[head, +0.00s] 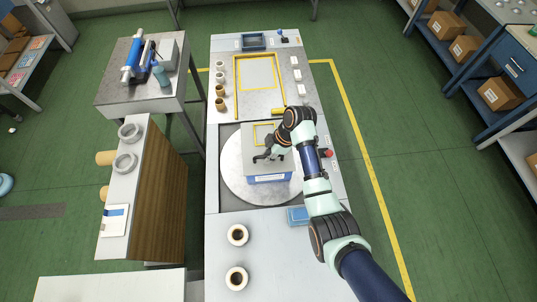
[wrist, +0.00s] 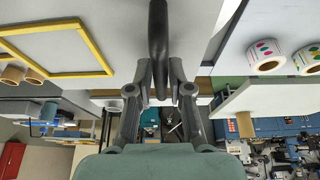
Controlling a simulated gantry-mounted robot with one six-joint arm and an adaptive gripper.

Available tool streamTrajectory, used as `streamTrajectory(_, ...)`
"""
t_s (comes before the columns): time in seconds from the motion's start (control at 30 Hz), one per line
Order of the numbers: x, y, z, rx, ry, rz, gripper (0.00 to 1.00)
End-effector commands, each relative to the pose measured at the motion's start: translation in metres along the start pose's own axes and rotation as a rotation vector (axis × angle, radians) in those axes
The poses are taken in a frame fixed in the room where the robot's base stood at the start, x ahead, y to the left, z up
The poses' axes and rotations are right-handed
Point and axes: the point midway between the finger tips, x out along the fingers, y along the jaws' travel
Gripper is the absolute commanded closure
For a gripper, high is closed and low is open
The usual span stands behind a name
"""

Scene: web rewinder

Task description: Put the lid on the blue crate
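The blue crate (head: 270,179) stands on the round pale turntable; only its front side with a white label shows. The grey lid (head: 251,167) lies over the crate and covers its top from this view. I cannot tell whether the lid rests on the rim or is a little above it. My gripper (head: 268,156) is over the lid. In the wrist view, my gripper (wrist: 160,85) has its two fingers closed around a thick black handle (wrist: 158,35) against the grey surface. The crate is hidden in the wrist view.
The turntable (head: 233,180) has free room around the crate. A blue item (head: 298,215) and two rolls (head: 237,235) lie on the front bench. A yellow frame (head: 236,75) and several small rolls are farther back. A red button (head: 329,154) is at the right edge.

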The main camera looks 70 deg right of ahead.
Motion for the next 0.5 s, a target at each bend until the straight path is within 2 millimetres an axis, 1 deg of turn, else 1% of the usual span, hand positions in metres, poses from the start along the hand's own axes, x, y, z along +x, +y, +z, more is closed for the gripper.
streamTrajectory(0.03,0.0,0.0,0.0,0.0,0.0,0.0,0.68)
streamTrajectory(0.1,0.0,0.0,0.0,0.0,0.0,0.0,0.58)
streamTrajectory(0.37,-0.001,0.0,0.0,0.0,0.0,-0.001,0.58)
streamTrajectory(0.43,-0.006,0.0,0.0,0.0,0.0,0.001,0.58)
streamTrajectory(0.5,-0.016,0.001,0.0,0.0,0.0,0.003,0.58)
